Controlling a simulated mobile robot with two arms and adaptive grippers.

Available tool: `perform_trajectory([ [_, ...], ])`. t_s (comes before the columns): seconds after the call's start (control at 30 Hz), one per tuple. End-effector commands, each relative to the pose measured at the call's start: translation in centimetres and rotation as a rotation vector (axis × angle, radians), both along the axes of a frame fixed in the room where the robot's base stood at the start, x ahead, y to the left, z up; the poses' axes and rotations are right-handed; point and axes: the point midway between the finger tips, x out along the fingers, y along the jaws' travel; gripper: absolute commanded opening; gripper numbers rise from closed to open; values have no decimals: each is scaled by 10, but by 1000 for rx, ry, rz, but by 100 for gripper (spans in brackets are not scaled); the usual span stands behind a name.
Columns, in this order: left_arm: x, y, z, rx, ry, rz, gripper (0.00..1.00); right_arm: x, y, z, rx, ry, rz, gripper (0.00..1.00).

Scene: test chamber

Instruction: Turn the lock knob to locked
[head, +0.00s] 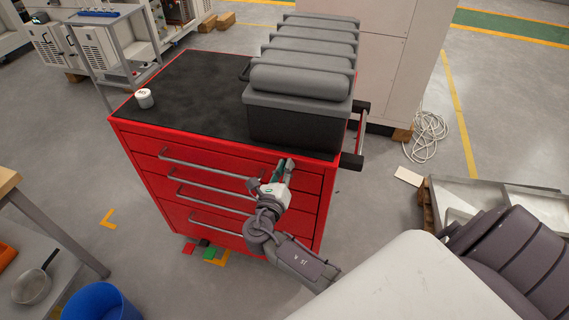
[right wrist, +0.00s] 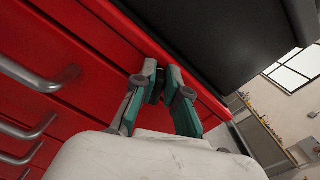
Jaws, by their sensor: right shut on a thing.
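My right gripper (head: 284,166) is at the upper right of the red tool cabinet's front (head: 232,166), just under the top edge. In the right wrist view its two green and grey fingers (right wrist: 162,76) are close together against the red front, shut on a small dark piece (right wrist: 156,90) that I take for the lock knob. The fingers hide most of the knob, so I cannot tell which way it points. In the head view the knob is hidden. My left gripper is not in view.
Drawer handles (head: 210,163) stick out left of the gripper. A large black case (head: 295,120) sits on the cabinet's black top, above the gripper. A small white round object (head: 144,98) stands at the top's left. A blue bin (head: 100,302) is on the floor at lower left.

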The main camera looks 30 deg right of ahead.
Motion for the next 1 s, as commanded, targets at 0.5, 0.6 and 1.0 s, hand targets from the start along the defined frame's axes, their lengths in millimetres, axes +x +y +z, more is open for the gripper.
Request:
perform_trajectory([
  [0.5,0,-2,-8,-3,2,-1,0,-3,-6,-7,238,-261,-4,0],
  [0.6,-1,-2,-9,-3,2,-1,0,-3,-6,-7,265,-292,-3,0],
  [1.0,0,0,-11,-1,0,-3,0,-3,-6,-6,304,-338,-3,0],
])
